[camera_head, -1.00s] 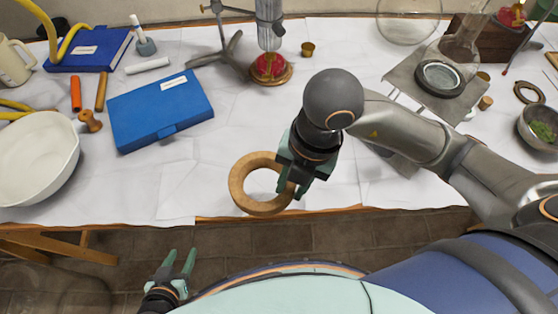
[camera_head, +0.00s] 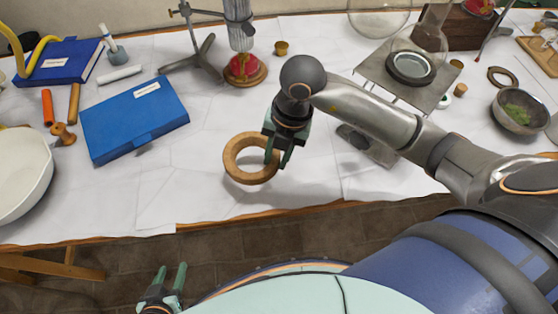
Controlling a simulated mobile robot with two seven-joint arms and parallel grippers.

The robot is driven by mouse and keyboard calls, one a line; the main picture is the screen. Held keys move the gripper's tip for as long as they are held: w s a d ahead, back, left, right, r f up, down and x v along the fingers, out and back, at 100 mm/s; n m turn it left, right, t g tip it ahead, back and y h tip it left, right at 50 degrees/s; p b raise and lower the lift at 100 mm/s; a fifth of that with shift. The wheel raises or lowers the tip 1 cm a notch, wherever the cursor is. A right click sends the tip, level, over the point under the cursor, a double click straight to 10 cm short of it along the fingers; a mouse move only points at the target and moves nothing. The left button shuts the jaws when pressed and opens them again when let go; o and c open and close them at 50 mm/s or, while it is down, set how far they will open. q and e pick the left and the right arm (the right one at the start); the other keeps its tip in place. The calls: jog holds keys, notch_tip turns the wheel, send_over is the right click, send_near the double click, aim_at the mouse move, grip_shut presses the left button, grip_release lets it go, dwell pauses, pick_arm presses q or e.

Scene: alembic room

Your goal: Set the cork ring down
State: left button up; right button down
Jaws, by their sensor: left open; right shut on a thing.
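The cork ring (camera_head: 233,171) is a thick tan ring in the middle of the view, over the white-covered table near its front edge. My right gripper (camera_head: 277,160) is shut on the ring's right side, with the fingers pointing down. A shadow on the cloth lies to the right of the ring; I cannot tell for sure whether the ring touches the table. My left gripper (camera_head: 172,278) is open and empty, low in the view in front of the table, over the floor.
The table (camera_head: 205,140) is clear around the ring. A blue case (camera_head: 134,118) and white bowl (camera_head: 22,172) lie to the left. A clamp stand (camera_head: 202,58) and red flask on a cork base (camera_head: 246,70) stand behind. A metal stand (camera_head: 405,78) is at the right.

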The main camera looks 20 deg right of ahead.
jog(key=w+f, duration=0.1)
jog(key=d+f, duration=0.1)
jog(key=shift+w+d+f, duration=0.2)
jog(key=shift+w+f, duration=0.15)
jog(key=shift+w+d+f, duration=0.1)
jog(key=shift+d+f, duration=0.05)
jog(key=shift+f, duration=1.5)
jog(key=shift+f, duration=0.15)
jog(key=c, duration=0.7)
grip_release()
jog(key=shift+o, duration=0.2)
notch_tip(320, 180, up, 12)
jog(key=d, duration=0.2)
jog(key=shift+s+p, duration=0.2)
jog(key=shift+p, duration=0.15)
jog(key=shift+d, duration=0.1)
